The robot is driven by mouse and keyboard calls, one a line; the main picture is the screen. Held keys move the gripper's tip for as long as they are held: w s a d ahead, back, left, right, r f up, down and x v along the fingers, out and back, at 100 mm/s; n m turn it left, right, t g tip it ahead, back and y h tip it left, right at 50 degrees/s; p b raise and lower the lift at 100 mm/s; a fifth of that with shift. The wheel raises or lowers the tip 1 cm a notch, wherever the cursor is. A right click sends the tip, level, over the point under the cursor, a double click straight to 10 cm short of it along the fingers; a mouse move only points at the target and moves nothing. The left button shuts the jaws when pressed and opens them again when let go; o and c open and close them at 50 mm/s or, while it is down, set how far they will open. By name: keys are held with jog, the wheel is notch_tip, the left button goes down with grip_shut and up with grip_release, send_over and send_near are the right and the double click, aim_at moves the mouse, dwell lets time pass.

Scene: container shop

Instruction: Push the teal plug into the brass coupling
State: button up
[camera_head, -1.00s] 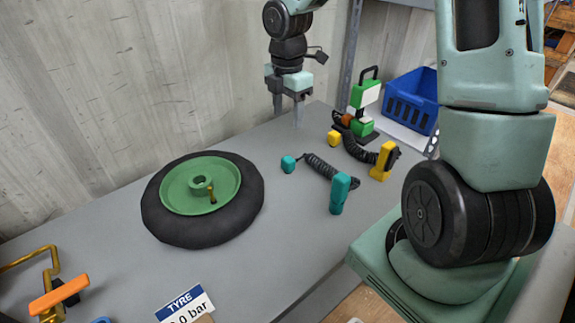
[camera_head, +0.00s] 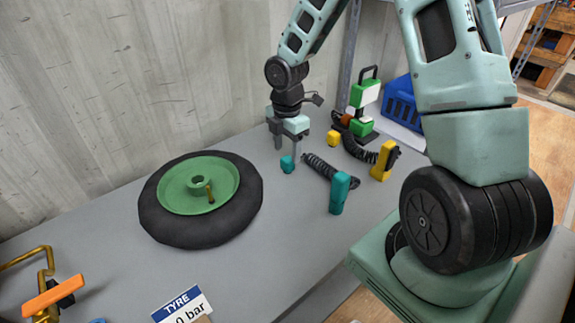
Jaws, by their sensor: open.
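The teal plug (camera_head: 287,164) is a small block on the grey bench, at one end of a black coiled lead (camera_head: 318,166). A teal handle (camera_head: 339,193) stands at the lead's other end. My gripper (camera_head: 287,150) is open, pointing down, with its fingertips just above or around the plug. I cannot tell whether they touch it. A small brass-coloured stem (camera_head: 210,194), which looks like the brass coupling, stands up from the green hub (camera_head: 174,193) of a black tyre (camera_head: 160,226) to the left.
A yellow plug (camera_head: 333,138) and yellow handle (camera_head: 384,161) lie right of my gripper, before a green and white device (camera_head: 362,105). A blue crate (camera_head: 402,104) stands behind. An orange-handled tool (camera_head: 52,296) and TYRE sign (camera_head: 182,306) are at the front left. Bench between plug and tyre is clear.

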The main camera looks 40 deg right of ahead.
aim_at(288, 159)
notch_tip(288, 159, down, 5)
jog(key=shift+s, duration=0.15)
dwell(0.3)
jog(key=c, duration=1)
